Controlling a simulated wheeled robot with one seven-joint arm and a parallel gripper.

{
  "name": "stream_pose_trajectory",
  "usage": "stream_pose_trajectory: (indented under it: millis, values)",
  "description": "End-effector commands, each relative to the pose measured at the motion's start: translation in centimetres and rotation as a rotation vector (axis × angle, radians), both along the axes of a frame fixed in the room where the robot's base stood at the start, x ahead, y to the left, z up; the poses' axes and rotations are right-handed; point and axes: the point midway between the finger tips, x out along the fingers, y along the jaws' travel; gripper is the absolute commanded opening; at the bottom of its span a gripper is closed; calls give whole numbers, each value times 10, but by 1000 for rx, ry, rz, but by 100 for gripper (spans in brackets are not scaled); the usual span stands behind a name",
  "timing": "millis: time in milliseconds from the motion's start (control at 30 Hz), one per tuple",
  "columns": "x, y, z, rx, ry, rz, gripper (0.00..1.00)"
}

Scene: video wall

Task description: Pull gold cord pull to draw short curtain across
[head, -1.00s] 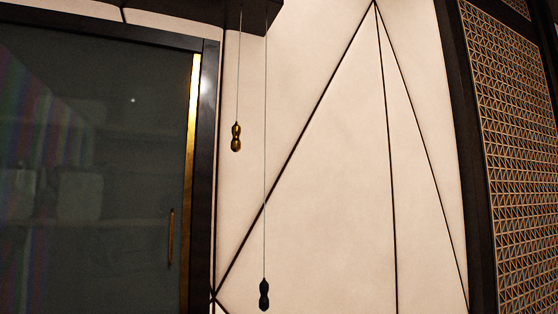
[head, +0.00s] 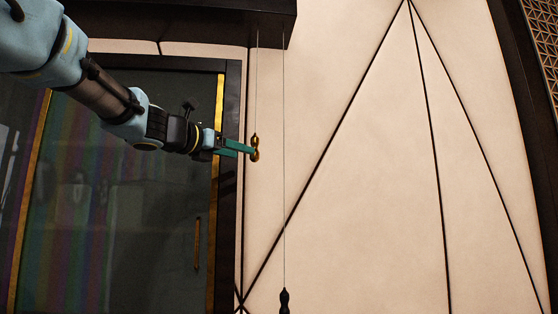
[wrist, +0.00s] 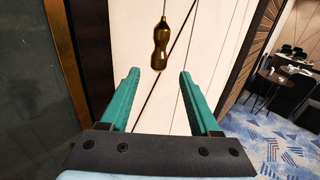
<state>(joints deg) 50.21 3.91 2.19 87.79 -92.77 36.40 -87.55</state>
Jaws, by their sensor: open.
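The gold cord pull (head: 255,155) hangs on a thin cord from the dark box at the top. In the wrist view the gold pull (wrist: 160,47) hangs upright, between the lines of my two fingers and beyond their tips. My gripper (head: 252,150) reaches in from the left at the height of the pull. In the wrist view my gripper (wrist: 156,74) is open, with nothing between its green fingers. In the head view the fingertips overlap the pull; contact cannot be told. No curtain is clearly visible.
A black cord pull (head: 285,301) hangs lower, right of the gold one. A dark glass-fronted cabinet (head: 150,220) with a gold handle is at left. Pale wall panels (head: 370,180) lie behind. The wrist view shows a table (wrist: 277,90) at far right.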

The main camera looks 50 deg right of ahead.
Motion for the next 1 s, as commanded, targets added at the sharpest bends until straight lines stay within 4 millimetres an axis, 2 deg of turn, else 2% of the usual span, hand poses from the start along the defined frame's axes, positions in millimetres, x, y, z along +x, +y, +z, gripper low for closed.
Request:
stream_pose_trajectory:
  millis: [500,700,1000]
  values:
    - [8,-86,1,4,-3,-1,63]
    - [11,-99,-1,4,-4,2,63]
    - [11,-100,-1,3,-4,2,62]
